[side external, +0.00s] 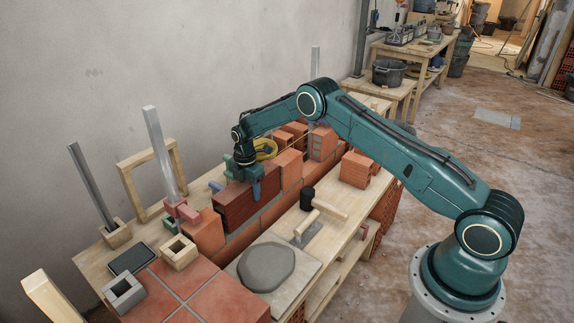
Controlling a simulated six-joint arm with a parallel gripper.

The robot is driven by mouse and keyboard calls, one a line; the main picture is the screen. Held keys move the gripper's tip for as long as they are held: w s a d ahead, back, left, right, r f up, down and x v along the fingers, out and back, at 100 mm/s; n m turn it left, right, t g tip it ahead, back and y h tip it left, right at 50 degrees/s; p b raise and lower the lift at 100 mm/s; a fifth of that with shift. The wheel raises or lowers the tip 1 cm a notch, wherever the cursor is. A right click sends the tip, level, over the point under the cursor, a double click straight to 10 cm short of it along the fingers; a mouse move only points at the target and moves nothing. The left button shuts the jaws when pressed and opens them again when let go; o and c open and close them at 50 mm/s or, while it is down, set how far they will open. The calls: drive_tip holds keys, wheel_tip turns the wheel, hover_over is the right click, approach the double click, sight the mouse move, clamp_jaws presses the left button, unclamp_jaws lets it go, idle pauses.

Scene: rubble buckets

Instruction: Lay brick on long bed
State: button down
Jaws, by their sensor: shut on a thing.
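My gripper (238,187) is shut on a dark red brick (236,206), with one blue finger showing on its near face. The brick is level, in line with the low brick wall (243,238), between an orange brick (204,232) on its left and a taller orange brick stack (290,169) on its right. It sits at or just above the wall's lower course; I cannot tell whether it touches. A mortar bed under it is hidden.
A grey mortar mound (266,267) lies on a board in front. A trowel (306,228), black cup (307,199) and orange bricks (357,170) stand on the bench to the right. Metal uprights (163,155) and a wooden frame (150,180) rise behind on the left.

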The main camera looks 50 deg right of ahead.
drive_tip(key=shift+w, duration=0.1)
drive_tip(key=shift+c, duration=2.2)
unclamp_jaws()
drive_tip(key=shift+f, duration=0.25)
wheel_tip(320, 180, up, 13)
drive_tip(key=shift+r, duration=0.6)
